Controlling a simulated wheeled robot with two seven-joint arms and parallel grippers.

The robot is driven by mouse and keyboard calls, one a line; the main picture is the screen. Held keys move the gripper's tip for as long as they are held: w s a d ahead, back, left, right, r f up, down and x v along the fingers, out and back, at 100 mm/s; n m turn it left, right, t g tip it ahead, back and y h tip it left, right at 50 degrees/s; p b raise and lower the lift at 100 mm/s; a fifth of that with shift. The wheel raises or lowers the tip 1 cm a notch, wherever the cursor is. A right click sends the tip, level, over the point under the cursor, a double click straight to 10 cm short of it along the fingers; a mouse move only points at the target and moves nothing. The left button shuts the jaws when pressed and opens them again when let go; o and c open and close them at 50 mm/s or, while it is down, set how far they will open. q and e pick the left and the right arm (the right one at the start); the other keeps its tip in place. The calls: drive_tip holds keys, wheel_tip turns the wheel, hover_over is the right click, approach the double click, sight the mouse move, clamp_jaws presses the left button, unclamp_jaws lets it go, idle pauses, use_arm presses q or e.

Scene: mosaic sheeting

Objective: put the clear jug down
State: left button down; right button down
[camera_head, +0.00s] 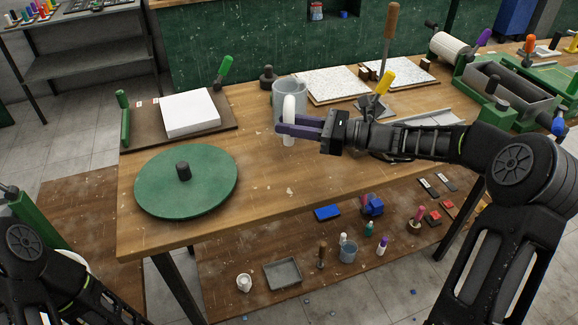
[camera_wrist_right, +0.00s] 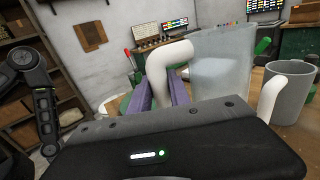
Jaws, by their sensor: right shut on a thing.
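The clear jug (camera_head: 290,88) is a see-through grey cylinder with a thick white handle, over the far middle of the bench. It also shows in the right wrist view (camera_wrist_right: 224,70). My right gripper (camera_head: 284,127) reaches in from the right, its purple fingers shut on the white handle, which is on the near side of the jug. The jug looks upright. Fingers and handle cover its lower part, so I cannot tell whether its base touches the bench. My left arm shows at the lower left, but its gripper is out of view.
The wooden bench (camera_head: 262,171) is bare in front of the jug. A green round turntable (camera_head: 210,185) and a white slab (camera_head: 190,112) are left. Speckled sheets (camera_head: 330,85) lie behind. In the wrist view a grey jug (camera_wrist_right: 292,97) with a white handle stands close on the right.

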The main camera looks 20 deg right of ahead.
use_arm(q)
drive_tip(key=shift+f, duration=0.3)
use_arm(e)
drive_tip(key=shift+f, duration=0.25)
use_arm(q)
drive_tip(key=shift+r+p, duration=0.35)
drive_tip(key=shift+p, duration=0.1)
use_arm(e)
drive_tip(key=shift+f, duration=3.15)
wheel_tip(320, 180, down, 4)
drive_tip(key=shift+r+p, duration=0.2)
drive_tip(key=shift+p, duration=0.1)
use_arm(q)
drive_tip(key=shift+r, duration=0.25)
use_arm(e)
drive_tip(key=shift+f, duration=0.15)
drive_tip(key=shift+f, duration=0.15)
use_arm(q)
drive_tip(key=shift+f, duration=0.1)
use_arm(e)
drive_tip(key=c, duration=1.2)
unclamp_jaws()
